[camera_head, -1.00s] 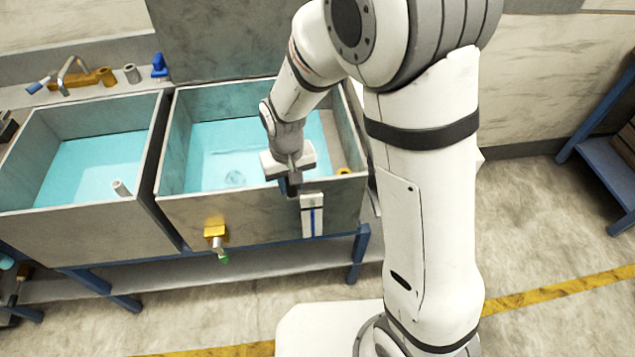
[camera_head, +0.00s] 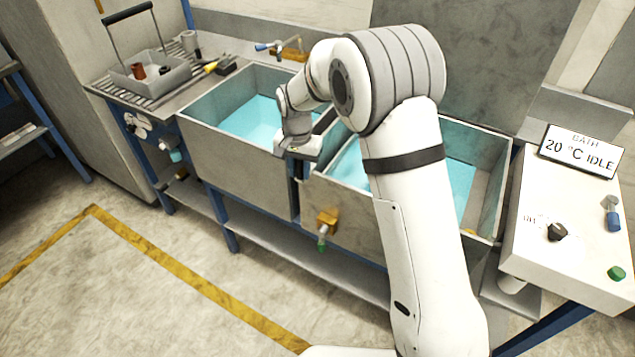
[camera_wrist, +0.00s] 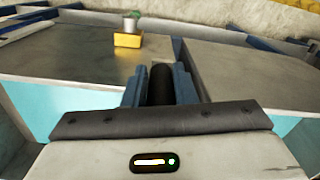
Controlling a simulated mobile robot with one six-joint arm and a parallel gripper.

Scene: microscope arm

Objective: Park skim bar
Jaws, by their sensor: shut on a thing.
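My gripper (camera_head: 298,170) hangs over the front rims, near the divide between two grey tanks. In the wrist view its blue fingers (camera_wrist: 160,86) are shut on a dark, rounded bar or handle (camera_wrist: 161,84), which I take to be the skim bar. Its ends are hidden, and I cannot tell whether it touches a rim. The left tank (camera_head: 235,170) and right tank (camera_head: 350,212) hold light blue water (camera_head: 252,120). A yellow valve block (camera_head: 326,217) with a green tip is on the right tank's front; it also shows in the wrist view (camera_wrist: 128,39).
A control panel (camera_head: 575,215) with a bath display (camera_head: 582,152) stands at the right. A drain rack (camera_head: 140,92) with a handled basket (camera_head: 150,75) is at the left. Taps (camera_head: 285,48) stand behind the tanks. The floor in front is clear.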

